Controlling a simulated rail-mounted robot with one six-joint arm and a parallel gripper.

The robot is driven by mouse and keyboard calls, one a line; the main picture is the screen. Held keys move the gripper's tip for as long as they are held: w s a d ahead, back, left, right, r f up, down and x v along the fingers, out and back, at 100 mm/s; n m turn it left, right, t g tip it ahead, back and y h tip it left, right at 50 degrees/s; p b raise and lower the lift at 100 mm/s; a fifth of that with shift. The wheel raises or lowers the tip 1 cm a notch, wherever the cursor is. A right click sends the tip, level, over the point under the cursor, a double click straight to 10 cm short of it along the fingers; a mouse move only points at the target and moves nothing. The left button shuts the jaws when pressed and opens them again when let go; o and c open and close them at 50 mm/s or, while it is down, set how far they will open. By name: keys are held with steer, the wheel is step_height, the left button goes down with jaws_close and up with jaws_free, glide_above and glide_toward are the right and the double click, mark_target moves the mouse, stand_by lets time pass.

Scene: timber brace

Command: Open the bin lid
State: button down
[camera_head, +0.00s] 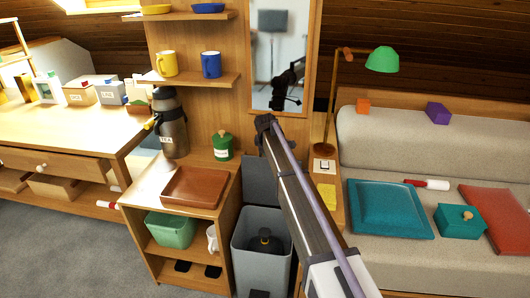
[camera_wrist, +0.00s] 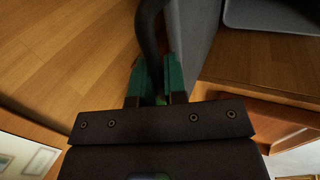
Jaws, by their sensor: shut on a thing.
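The grey bin (camera_head: 250,270) stands open-topped to the right of the wooden cabinet in the head view. Its darker grey lid (camera_head: 258,178) stands raised at the back of the bin, partly behind my arm. In the wrist view my gripper (camera_wrist: 156,75), with green fingers, is shut on a dark curved bar (camera_wrist: 150,25), which looks like the lid handle. A grey panel beside it (camera_wrist: 197,40) looks like the lid. In the head view my arm hides the fingers and the handle.
A dark round object (camera_head: 264,243) sits inside the bin. The cabinet (camera_head: 158,235) with a brown tray (camera_head: 193,188) stands close on the left, and a sofa (camera_head: 400,150) is at the right. A mirror (camera_head: 282,50) hangs behind my arm.

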steer(key=c, duration=1.2)
jaws_free()
steer(key=shift+a, duration=0.1)
steer(key=shift+r, duration=0.15)
steer(key=p+v, duration=1)
steer(key=shift+s+r, duration=0.2)
steer(key=shift+r, duration=0.05)
